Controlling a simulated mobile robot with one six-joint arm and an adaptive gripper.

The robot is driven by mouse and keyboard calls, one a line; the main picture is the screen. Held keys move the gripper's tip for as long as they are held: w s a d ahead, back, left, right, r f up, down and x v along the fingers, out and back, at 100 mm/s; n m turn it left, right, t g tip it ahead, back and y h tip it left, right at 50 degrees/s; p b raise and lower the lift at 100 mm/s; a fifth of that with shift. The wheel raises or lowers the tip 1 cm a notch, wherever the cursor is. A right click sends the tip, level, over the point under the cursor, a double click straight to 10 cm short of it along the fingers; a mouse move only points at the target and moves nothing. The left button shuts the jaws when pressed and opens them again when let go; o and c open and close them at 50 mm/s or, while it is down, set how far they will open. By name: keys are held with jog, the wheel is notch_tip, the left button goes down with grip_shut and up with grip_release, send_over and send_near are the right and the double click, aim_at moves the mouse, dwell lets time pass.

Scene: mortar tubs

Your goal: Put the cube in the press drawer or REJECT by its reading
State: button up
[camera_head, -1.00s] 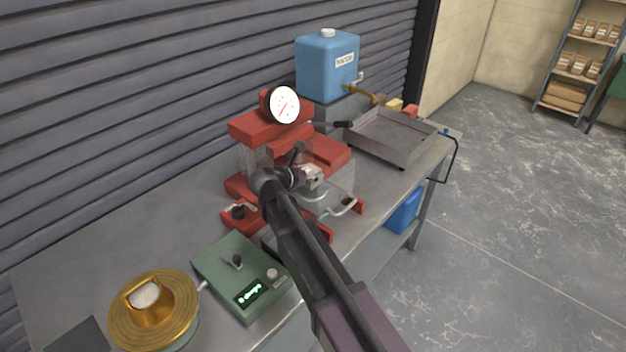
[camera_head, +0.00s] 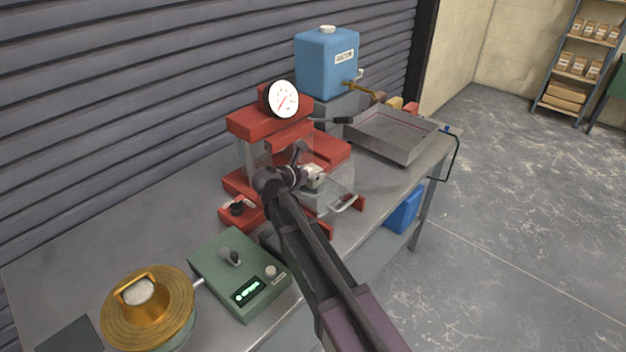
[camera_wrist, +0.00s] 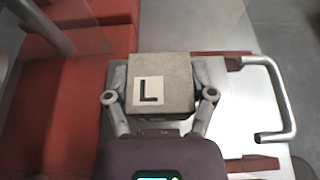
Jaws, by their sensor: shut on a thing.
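My gripper (camera_wrist: 160,98) is shut on a grey cube (camera_wrist: 172,66) with a white label reading "L". In the head view my gripper (camera_head: 300,178) is at the front of the red press (camera_head: 268,122), and the small pale cube is partly hidden by it. The press drawer (camera_wrist: 235,85) is a pale metal surface below the cube in the wrist view, with a bent handle (camera_wrist: 288,105) at the right. The handle also shows in the head view (camera_head: 345,204). I cannot tell whether the cube touches the drawer. A green box (camera_head: 238,272) has a lit display too small to read.
A round dial (camera_head: 284,99) tops the press. A grey tray (camera_head: 412,152), its label unseen, lies right of the press near a blue tank (camera_head: 327,62). A brass-coloured round pot (camera_head: 148,322) stands at the lower left. Bare bench lies left of the press.

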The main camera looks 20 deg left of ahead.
jog(key=shift+f, duration=0.4)
jog(key=shift+f, duration=0.1)
jog(key=o, duration=1.3)
jog(key=shift+c, duration=0.2)
jog(key=shift+s+r, duration=0.15)
jog(key=shift+r, duration=0.05)
jog(key=p+v, duration=0.4)
jog(key=v, duration=0.7)
jog(key=shift+s+r, duration=0.2)
jog(key=shift+s, duration=0.1)
jog(key=shift+a, duration=0.15)
